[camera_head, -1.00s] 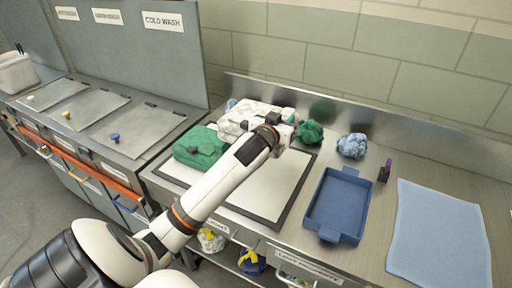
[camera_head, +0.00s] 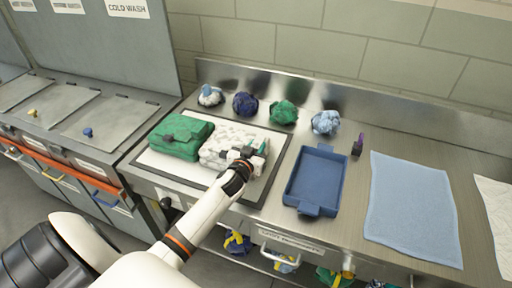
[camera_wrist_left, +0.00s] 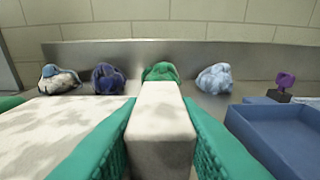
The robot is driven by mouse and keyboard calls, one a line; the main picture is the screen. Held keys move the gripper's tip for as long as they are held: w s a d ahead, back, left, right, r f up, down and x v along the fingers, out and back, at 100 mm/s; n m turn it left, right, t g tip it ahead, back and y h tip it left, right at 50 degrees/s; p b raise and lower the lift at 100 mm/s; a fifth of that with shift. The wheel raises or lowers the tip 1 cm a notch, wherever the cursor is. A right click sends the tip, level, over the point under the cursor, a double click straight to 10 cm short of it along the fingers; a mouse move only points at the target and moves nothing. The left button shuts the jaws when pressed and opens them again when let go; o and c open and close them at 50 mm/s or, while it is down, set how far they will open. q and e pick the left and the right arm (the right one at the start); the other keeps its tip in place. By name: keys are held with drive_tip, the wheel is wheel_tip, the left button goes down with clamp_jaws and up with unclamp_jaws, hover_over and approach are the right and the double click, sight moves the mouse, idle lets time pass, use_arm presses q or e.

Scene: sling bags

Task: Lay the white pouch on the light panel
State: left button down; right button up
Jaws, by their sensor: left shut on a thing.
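The white pouch (camera_head: 226,143) has a mottled surface and lies over the light panel (camera_head: 262,186), right beside the green pouch (camera_head: 181,136). The light panel is a pale sheet with a dark frame on the steel counter. My left gripper (camera_head: 257,153) is at the pouch's right side and is shut on a pale part of it. In the left wrist view the green fingers stand either side of a pale mottled block (camera_wrist_left: 161,122) of the white pouch. Whether the pouch's underside fully touches the panel is hard to tell. My right gripper is not in view.
A blue tray (camera_head: 316,181) stands right of the panel. Several crumpled cloths, including a green one (camera_head: 284,112), line the back wall. A small purple item (camera_head: 357,146) and a light blue towel (camera_head: 412,209) are further right. Lidded bins (camera_head: 108,125) are at left.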

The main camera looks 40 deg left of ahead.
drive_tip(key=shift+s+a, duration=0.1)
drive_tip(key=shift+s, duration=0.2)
use_arm(q)
drive_tip(key=c, duration=1.5)
unclamp_jaws()
drive_tip(key=o, duration=0.4)
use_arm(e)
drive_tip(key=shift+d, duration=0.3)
use_arm(q)
drive_tip(key=shift+r, duration=0.1)
drive_tip(key=b+v, duration=0.1)
drive_tip(key=v, duration=1.1)
drive_tip(key=shift+b, duration=0.3)
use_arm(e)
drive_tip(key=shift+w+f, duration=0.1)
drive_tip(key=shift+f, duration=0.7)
use_arm(q)
drive_tip(key=shift+d, duration=0.1)
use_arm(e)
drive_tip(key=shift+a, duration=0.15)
